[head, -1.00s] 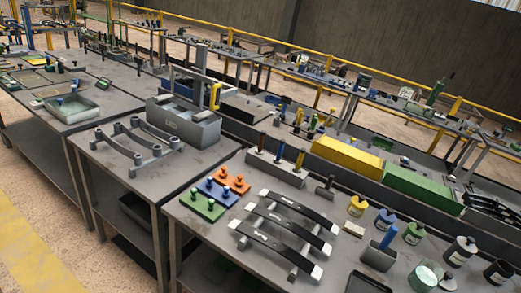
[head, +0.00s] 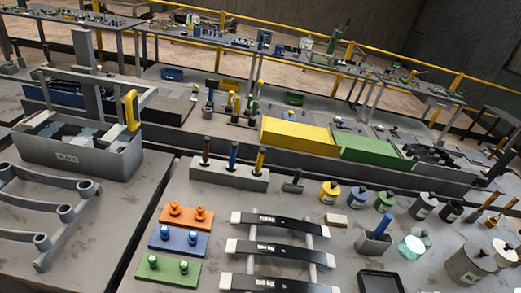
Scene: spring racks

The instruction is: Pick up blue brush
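Two blue-handled things show, and I cannot tell for sure which is the blue brush. One is a blue handle (head: 233,156) standing upright in a grey block (head: 228,177), between a dark reddish handle (head: 206,151) and a yellow handle (head: 259,160). The other is a blue handle (head: 382,224) leaning out of a small grey cup (head: 373,244) on the right part of the table. The lower ends of both are hidden. My gripper is not in view.
Black leaf springs (head: 275,250) lie on a rack in front. Orange (head: 187,217), blue (head: 180,239) and green (head: 168,270) plates with pegs stand left of them. Several jars, among them a yellow one (head: 330,191), stand on the right. A black tray (head: 381,283) lies at the front.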

